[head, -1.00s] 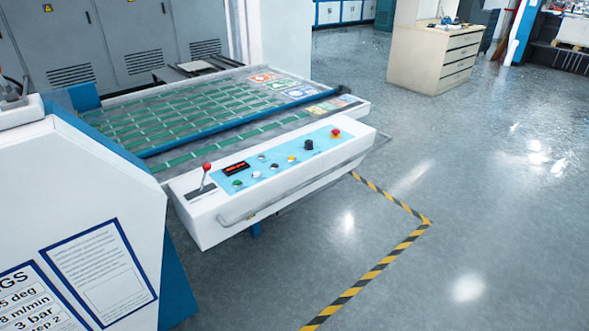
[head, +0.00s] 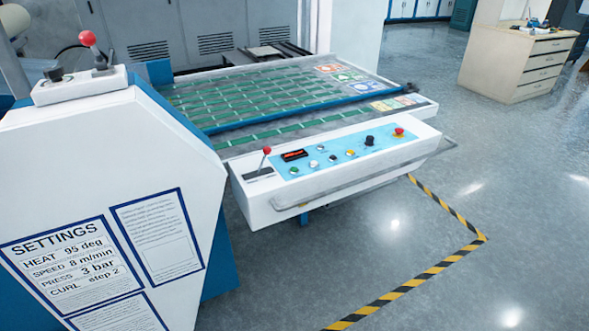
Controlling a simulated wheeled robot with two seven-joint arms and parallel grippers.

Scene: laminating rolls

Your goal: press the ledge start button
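The white control ledge (head: 258,214) juts out from the front of the machine's conveyor in the middle of the head view. Its blue panel carries a green button (head: 293,171) at the left end, beside a small red-lit display (head: 293,155). Several small white and yellow buttons, a black knob (head: 370,141) and a red mushroom button (head: 399,132) sit further right. A red-topped lever (head: 266,150) stands at the ledge's left end. Button labels are too small to read. Neither gripper shows.
A white side housing (head: 60,170) with a settings sheet (head: 75,265) and another red-topped lever (head: 87,39) fills the left. A metal rail (head: 350,187) runs along the ledge's front. Open floor (head: 500,220) with black-yellow tape (head: 415,282) lies right. A drawer cabinet (head: 520,65) stands behind.

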